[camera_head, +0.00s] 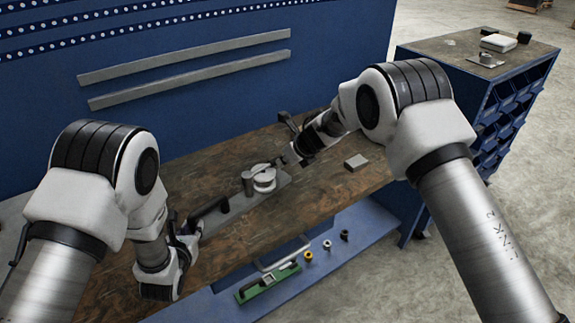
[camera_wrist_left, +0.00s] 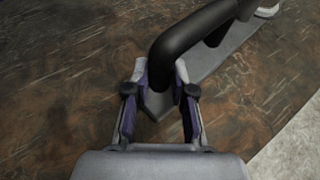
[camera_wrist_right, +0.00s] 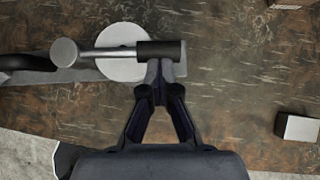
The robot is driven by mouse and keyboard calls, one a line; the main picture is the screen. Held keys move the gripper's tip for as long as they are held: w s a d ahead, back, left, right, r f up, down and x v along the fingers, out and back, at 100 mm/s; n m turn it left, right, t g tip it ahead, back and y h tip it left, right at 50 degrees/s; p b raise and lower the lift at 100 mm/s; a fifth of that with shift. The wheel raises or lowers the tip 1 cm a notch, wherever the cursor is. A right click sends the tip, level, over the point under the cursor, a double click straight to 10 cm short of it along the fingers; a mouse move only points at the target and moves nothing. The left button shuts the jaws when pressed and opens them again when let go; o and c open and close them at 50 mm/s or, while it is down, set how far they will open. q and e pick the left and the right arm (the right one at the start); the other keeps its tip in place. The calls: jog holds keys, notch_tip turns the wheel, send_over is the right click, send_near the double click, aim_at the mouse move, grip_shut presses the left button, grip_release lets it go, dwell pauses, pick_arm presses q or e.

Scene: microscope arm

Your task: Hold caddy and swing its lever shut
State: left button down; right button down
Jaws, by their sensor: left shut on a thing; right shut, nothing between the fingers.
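The caddy is a flat grey plate (camera_head: 238,203) on the workbench, with a black bent handle (camera_wrist_left: 185,38) at its left end and a pale round disc (camera_wrist_right: 122,55) towards its other end. My left gripper (camera_head: 188,232) is shut on the handle; its fingers (camera_wrist_left: 160,85) stand either side of the handle's end. The lever (camera_wrist_right: 112,52) is a silver rod with a round knob at one end and a black grip (camera_wrist_right: 160,50) at the other. It lies across the disc. My right gripper (camera_wrist_right: 160,72) is shut and empty, its fingertips right beside the black grip; contact is unclear.
A small grey block (camera_head: 356,162) lies on the wooden workbench (camera_head: 300,205), right of the caddy. A lower blue shelf holds a green tool (camera_head: 268,283) and several small parts. A blue bin cabinet (camera_head: 505,105) stands at the right. The blue back wall carries two grey rails.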

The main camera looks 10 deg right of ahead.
jog(key=shift+f, duration=0.1)
pick_arm(q)
jog(key=c, duration=0.9)
grip_release()
pick_arm(e)
jog(key=s+f+v, duration=0.1)
jog(key=s+v, duration=0.1)
jog(key=v, duration=1.1)
jog(key=shift+d+f, duration=0.2)
jog(key=shift+d, duration=0.05)
